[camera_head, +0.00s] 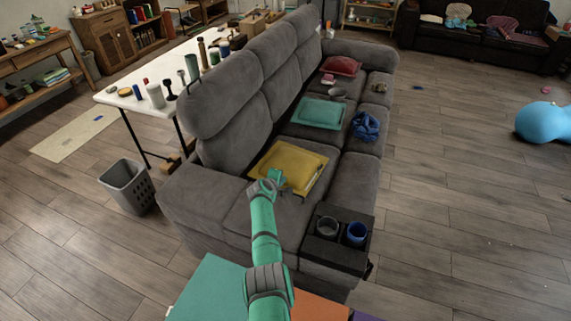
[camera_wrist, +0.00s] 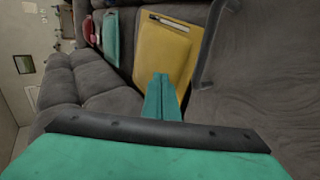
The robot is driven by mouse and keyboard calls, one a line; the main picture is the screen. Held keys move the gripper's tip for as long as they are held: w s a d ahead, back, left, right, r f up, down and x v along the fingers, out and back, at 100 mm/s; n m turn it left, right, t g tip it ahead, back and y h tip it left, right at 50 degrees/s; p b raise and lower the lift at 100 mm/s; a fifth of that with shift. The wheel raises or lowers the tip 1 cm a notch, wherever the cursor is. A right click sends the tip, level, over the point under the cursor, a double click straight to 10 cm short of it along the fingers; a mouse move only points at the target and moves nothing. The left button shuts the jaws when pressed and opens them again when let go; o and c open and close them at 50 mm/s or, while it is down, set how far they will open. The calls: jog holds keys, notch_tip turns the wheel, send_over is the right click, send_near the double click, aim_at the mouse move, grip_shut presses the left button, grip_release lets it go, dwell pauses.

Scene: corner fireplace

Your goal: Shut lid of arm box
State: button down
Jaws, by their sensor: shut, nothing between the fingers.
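The grey sofa (camera_head: 258,140) runs away from me. At its near right end is a dark box-like armrest (camera_head: 322,252) with two cups in its top, a grey cup (camera_head: 327,228) and a blue cup (camera_head: 356,233). I take this for the arm box. I cannot make out a separate lid or whether one is open.
A white table (camera_head: 135,103) and a grey bin (camera_head: 127,186) stand left. The floor (camera_head: 470,210) at right is largely clear.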

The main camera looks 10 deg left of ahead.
notch_tip(320, 180, up, 11)
dwell(0.4)
jog(key=shift+w+f, duration=0.1)
